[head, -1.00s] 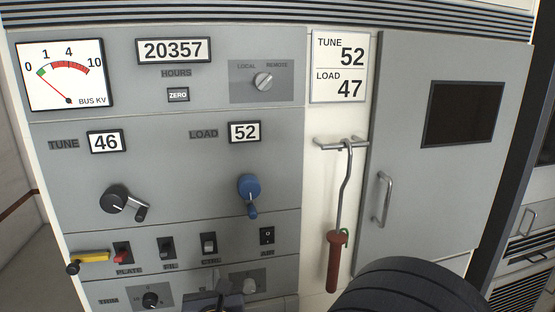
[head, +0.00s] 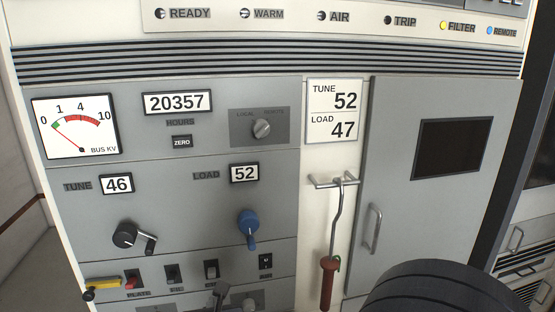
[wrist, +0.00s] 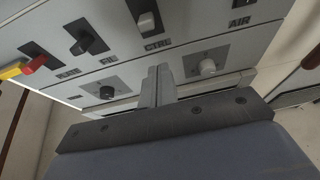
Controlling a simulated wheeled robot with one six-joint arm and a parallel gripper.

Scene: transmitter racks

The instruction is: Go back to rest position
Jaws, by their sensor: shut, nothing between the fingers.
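My gripper (wrist: 158,82) shows in the wrist view with its two fingers together and nothing between them. It is in front of the lower part of the grey transmitter panel (wrist: 215,55), below the switch row. The fingers lie between a black trim knob (wrist: 107,93) and a light grey knob (wrist: 208,67) in the picture; I cannot tell whether they touch the panel. In the head view only a small part of my gripper (head: 221,294) shows at the bottom edge.
The black tune crank (head: 126,235) and blue load crank (head: 248,223) stick out above the switches. A yellow-handled lever (head: 102,283) is at lower left. A red-handled hook (head: 328,280) hangs from a bracket beside the cabinet door handle (head: 373,228). My dark arm link covers the lower right.

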